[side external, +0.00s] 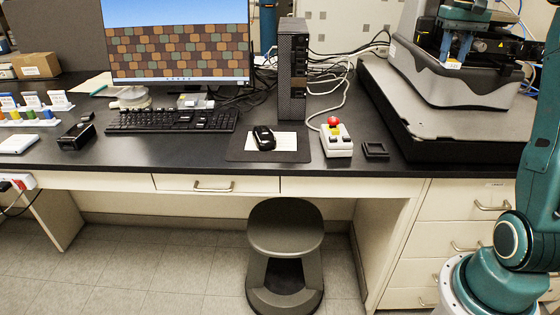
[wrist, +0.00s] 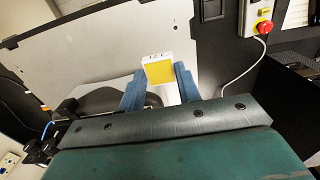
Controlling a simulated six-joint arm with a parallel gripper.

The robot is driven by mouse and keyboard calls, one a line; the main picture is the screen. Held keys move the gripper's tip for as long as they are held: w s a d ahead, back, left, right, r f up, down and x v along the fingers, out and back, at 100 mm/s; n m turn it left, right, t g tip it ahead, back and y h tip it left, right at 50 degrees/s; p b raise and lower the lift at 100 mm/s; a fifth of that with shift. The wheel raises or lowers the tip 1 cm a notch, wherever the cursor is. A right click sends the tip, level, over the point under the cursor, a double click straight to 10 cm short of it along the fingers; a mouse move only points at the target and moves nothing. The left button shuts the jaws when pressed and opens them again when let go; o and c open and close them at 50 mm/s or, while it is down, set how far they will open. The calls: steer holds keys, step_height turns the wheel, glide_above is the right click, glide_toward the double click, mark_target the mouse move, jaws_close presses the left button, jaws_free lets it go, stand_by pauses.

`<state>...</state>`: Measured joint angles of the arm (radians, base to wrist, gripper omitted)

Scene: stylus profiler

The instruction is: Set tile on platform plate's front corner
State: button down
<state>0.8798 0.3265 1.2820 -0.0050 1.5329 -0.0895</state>
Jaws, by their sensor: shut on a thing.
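The tile (wrist: 159,72) is a small yellow square with a white border, held between the two blue fingers of my gripper (wrist: 158,78). In the side external view the tile (side external: 451,65) shows as a small pale piece below the fingers of my gripper (side external: 456,50), in front of the profiler's grey body. The platform plate (side external: 448,126) is a broad grey slab with a dark edge under the profiler. In the wrist view the plate (wrist: 105,52) lies beyond and below the tile. The tile appears above the plate; its exact height cannot be told.
The profiler (side external: 480,92) stands on the plate, close behind the tile. A control box with a red button (side external: 337,138) and a small black tray (side external: 375,150) lie left of the plate. A computer tower (side external: 293,75) and cables stand farther left. The plate's front strip is bare.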

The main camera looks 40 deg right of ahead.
mark_target(451, 61)
step_height(451, 61, down, 12)
steer(key=shift+r, duration=0.15)
stand_by(0.3)
steer(key=shift+f, duration=2.1)
steer(key=shift+f, duration=0.1)
steer(key=c, duration=1)
jaws_free()
step_height(451, 61, up, 12)
steer(key=shift+r, duration=0.1)
